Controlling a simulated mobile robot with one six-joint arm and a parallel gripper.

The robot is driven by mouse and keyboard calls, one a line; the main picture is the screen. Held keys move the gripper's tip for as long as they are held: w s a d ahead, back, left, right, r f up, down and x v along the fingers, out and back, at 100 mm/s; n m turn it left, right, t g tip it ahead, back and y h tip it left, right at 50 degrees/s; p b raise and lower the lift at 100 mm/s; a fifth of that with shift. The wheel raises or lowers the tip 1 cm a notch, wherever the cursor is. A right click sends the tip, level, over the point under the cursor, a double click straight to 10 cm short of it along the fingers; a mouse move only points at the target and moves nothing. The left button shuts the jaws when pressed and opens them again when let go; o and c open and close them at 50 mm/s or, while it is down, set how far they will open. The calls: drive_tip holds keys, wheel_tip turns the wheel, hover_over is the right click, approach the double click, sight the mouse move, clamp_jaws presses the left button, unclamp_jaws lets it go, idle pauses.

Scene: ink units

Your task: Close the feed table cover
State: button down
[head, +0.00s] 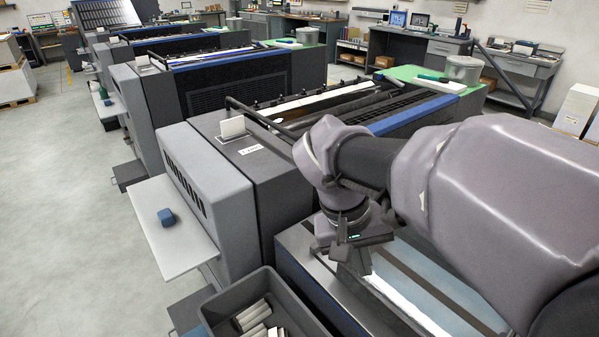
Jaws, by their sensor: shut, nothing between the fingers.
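The low dark unit at the lower right has a pale blue flat panel (455,287) on top, crossed by dark strips and a white strip. I take this to be the feed table area, but I cannot tell which part is its cover or how far that stands open. My gripper (354,264) is shut and empty, pointing down over the left part of this unit. I cannot tell whether its fingertips touch the surface. My arm hides much of the unit's right side and back.
A dark bin (221,314) with pale rolls stands at the front. A tall grey press unit (205,185) stands behind my gripper, with more units beyond. The floor (60,220) at left is clear.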

drive_tip(key=w+a+f+n+h+b, duration=0.1)
drive_tip(key=w+f+h, duration=0.35)
drive_tip(key=w, duration=0.25)
drive_tip(key=w+a+f+n+h+b, duration=0.1)
drive_tip(key=w+f+h, duration=0.2)
drive_tip(key=w+f, duration=0.3)
drive_tip(key=w+a+f+n+t+h, duration=0.2)
drive_tip(key=w+a+f+h, duration=0.1)
drive_tip(key=w+a+f, duration=0.3)
drive_tip(key=t+h+b, duration=0.3)
hover_over(329, 274)
drive_tip(key=w+a, duration=0.3)
drive_tip(key=shift+n, duration=0.3)
wheel_tip(329, 274, down, 10)
drive_tip(key=shift+w+d+f, duration=0.1)
drive_tip(key=shift+d, duration=0.05)
drive_tip(key=s+d, duration=0.2)
drive_tip(key=shift+s+t, duration=0.3)
drive_tip(key=shift+s+d, duration=0.3)
